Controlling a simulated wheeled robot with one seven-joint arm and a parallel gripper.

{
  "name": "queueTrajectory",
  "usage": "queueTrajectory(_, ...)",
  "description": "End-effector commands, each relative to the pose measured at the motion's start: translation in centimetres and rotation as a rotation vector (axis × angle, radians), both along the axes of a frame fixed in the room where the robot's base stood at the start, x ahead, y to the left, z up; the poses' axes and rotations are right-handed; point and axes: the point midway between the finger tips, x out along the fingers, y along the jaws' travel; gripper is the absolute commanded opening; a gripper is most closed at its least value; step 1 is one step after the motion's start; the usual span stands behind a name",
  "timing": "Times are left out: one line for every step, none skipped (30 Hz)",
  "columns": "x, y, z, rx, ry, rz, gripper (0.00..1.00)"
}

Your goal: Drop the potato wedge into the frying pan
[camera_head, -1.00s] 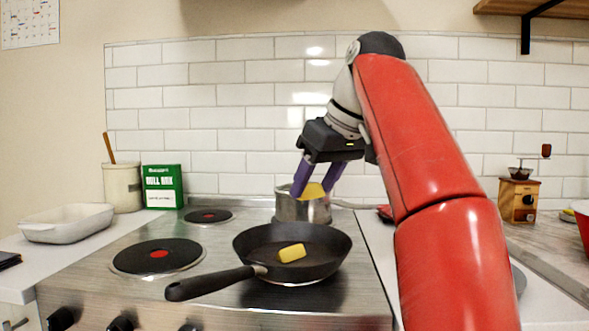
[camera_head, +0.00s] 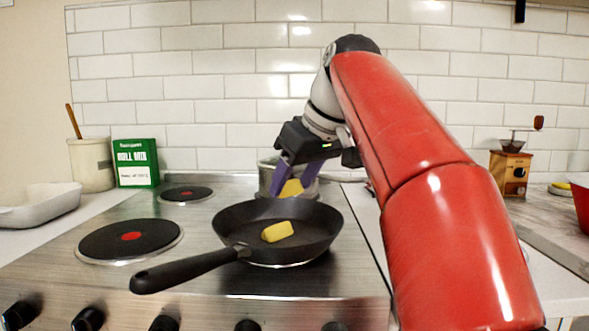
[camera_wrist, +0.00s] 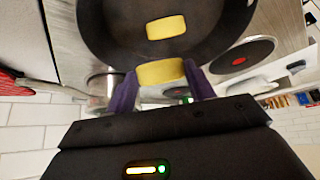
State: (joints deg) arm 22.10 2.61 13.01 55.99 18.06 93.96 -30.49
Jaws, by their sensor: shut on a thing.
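My gripper (camera_head: 297,184) has purple fingers and is shut on a yellow potato wedge (camera_head: 291,188). In the wrist view the held wedge (camera_wrist: 161,72) sits between the two fingertips. The black frying pan (camera_head: 230,216) stands on the front right of the stove, its handle pointing to the lower left. Another yellow piece (camera_head: 277,231) lies inside the pan; it also shows in the wrist view (camera_wrist: 166,27). In the head view the held wedge appears just behind the pan's far rim; its exact height above the pan is hard to tell.
A metal pot (camera_head: 266,178) stands behind the pan, partly hidden by my gripper. Two bare burners (camera_head: 130,241) lie to the left. A green box (camera_head: 135,163), a utensil crock (camera_head: 92,165) and a white dish (camera_head: 40,205) stand farther left. A wooden grinder (camera_head: 509,172) is at right.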

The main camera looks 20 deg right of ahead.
Motion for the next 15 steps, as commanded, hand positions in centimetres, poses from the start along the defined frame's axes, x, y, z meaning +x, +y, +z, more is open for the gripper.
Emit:
queueTrajectory(-0.03, 0.01, -0.32, 0.0, -0.001, -0.001, 0.32)
queueTrajectory(-0.02, 0.02, -0.37, 0.0, -0.001, 0.001, 0.32)
queueTrajectory(-0.02, 0.02, -0.41, 0.0, -0.001, 0.001, 0.32)
queueTrajectory(-0.01, 0.03, -0.43, 0.0, -0.001, 0.001, 0.32)
queueTrajectory(-0.01, 0.03, -0.43, 0.0, -0.001, 0.001, 0.32)
queueTrajectory(0.0, 0.03, -0.41, 0.0, -0.001, 0.001, 0.32)
queueTrajectory(-0.01, 0.03, -0.39, 0.0, -0.001, 0.001, 0.32)
queueTrajectory(-0.01, 0.03, -0.38, 0.0, -0.001, 0.001, 0.32)
queueTrajectory(0.0, 0.03, -0.37, 0.0, -0.001, 0.001, 0.32)
queueTrajectory(0.0, 0.03, -0.37, 0.0, -0.001, 0.001, 0.32)
queueTrajectory(0.0, 0.03, -0.37, 0.0, -0.001, 0.001, 0.32)
queueTrajectory(-0.01, 0.03, -0.36, 0.0, -0.001, 0.001, 0.59)
queueTrajectory(-0.01, 0.03, -0.36, 0.0, -0.001, 0.001, 0.63)
queueTrajectory(-0.01, 0.03, -0.36, 0.0, -0.001, 0.001, 0.66)
queueTrajectory(-0.01, 0.03, -0.36, 0.0, -0.001, 0.001, 0.72)
